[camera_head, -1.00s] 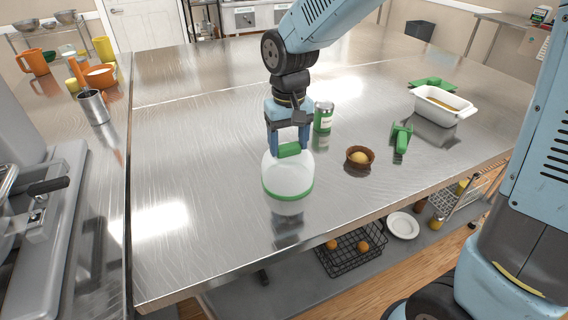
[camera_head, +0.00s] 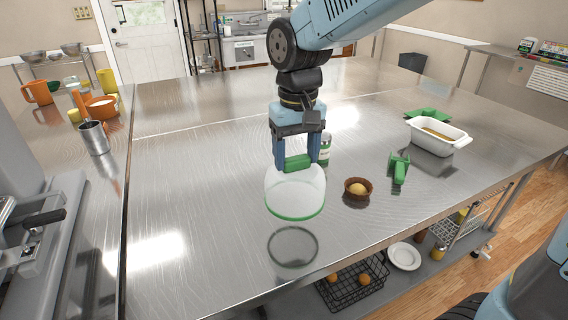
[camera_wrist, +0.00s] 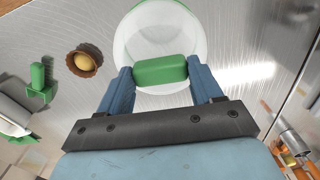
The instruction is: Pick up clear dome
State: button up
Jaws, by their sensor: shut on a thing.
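The clear dome (camera_head: 294,195) is a see-through cover with a green rim and a green block handle (camera_head: 298,163). My gripper (camera_head: 297,158) is shut on the handle, one blue finger on each side. The dome hangs above the metal table, rim down and slightly tilted, with a gap between it and its reflection. In the wrist view the dome (camera_wrist: 150,40) shows beyond the handle (camera_wrist: 160,71), which sits between my fingertips.
A brown bowl with a round yellowish thing (camera_head: 357,190) stands just right of the dome. A green and white can (camera_head: 325,150) is partly hidden behind my gripper. A green tool (camera_head: 399,168) and white loaf dish (camera_head: 437,136) are farther right.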

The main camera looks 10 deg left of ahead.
jog(key=s+d+r, duration=0.4)
jog(key=s+d, duration=0.1)
jog(key=s, duration=0.3)
jog(key=shift+s+r, duration=0.15)
jog(key=shift+r, duration=0.2)
jog(key=o, duration=0.8)
jog(key=c, duration=0.5)
jog(key=shift+a, duration=0.1)
